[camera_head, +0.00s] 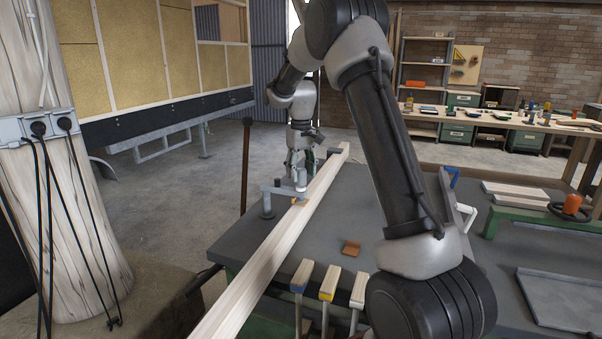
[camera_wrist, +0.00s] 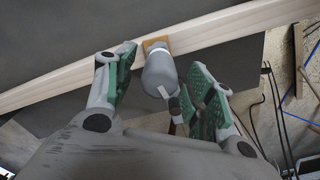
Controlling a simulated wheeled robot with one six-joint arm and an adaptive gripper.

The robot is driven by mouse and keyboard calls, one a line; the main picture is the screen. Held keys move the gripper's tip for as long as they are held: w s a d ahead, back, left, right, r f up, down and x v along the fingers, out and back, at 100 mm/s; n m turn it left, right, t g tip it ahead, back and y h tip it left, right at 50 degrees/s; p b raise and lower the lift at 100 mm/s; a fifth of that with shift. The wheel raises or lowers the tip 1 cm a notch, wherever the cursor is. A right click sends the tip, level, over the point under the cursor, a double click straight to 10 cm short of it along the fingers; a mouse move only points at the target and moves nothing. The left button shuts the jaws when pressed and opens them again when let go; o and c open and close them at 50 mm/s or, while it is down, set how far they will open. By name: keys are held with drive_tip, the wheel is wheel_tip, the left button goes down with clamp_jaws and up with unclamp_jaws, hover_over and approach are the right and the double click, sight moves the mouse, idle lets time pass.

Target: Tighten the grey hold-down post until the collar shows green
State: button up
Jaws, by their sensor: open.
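The grey hold-down post (camera_head: 300,178) stands over the long pale timber on the dark bench. A pale band shows near its lower end in the head view, and I see no green on it. In the wrist view the grey post (camera_wrist: 159,74) lies between the two green-padded fingers, with a visible gap on each side. A small brown wood pad (camera_wrist: 156,44) sits by its end on the timber. My gripper (camera_head: 300,160) is open above the post; in the wrist view its fingers (camera_wrist: 163,62) hold nothing. A grey bracket with a second upright (camera_head: 267,206) stands left of the timber.
The timber (camera_head: 262,270) runs diagonally across the bench (camera_head: 345,205). Several wood-topped clamps (camera_head: 328,284) stand at the bench's front edge. A small brown block (camera_head: 351,248) lies on the bench. A thick pale trunk (camera_head: 60,190) with cables is at left.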

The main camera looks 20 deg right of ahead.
drive_tip(key=shift+f, duration=0.35)
drive_tip(key=c, duration=1)
drive_tip(key=shift+m, duration=0.3)
drive_tip(key=m, duration=0.5)
drive_tip(key=shift+m, duration=0.3)
drive_tip(key=m, duration=0.6)
drive_tip(key=shift+m, duration=0.4)
